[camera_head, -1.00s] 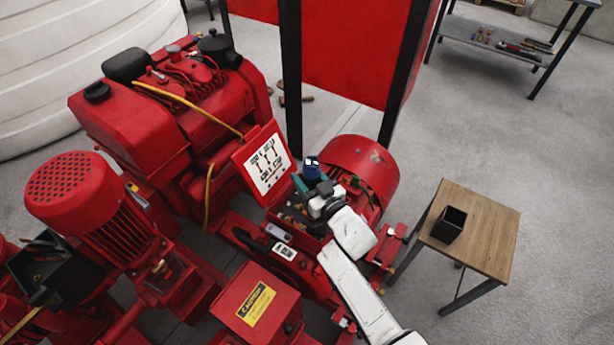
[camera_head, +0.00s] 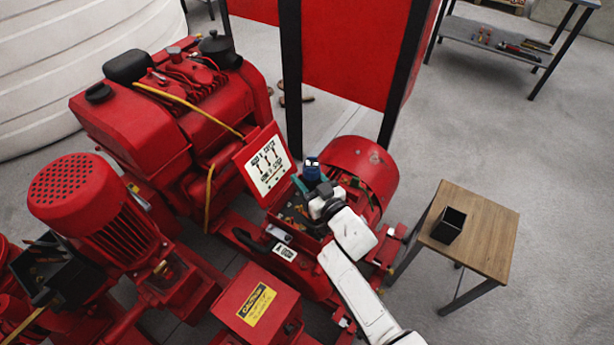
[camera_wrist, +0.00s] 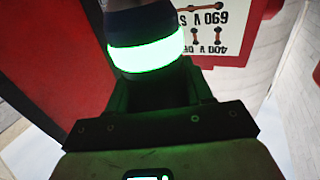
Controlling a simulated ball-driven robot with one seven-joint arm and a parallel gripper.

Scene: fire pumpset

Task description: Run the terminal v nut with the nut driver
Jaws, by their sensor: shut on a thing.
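The nut driver (camera_head: 312,170) shows as a dark blue body above the open terminal box (camera_head: 283,236). In the wrist view the driver (camera_wrist: 145,50) carries a bright green glowing ring under a dark blue part. My gripper (camera_head: 318,190) is shut on the driver and is over the box; its dark jaws (camera_wrist: 165,95) show in the wrist view. The driver's lower end is hidden, so I cannot tell whether it touches a nut. Small terminals and wires (camera_head: 296,212) show in the box; the V nut cannot be picked out.
The raised lid with a wiring diagram (camera_head: 267,165) stands just left of the driver; its diagram (camera_wrist: 215,30) shows upside down in the wrist view. A red rounded housing (camera_head: 365,165) is behind. A wooden table (camera_head: 485,235) with a black bin (camera_head: 448,226) stands right.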

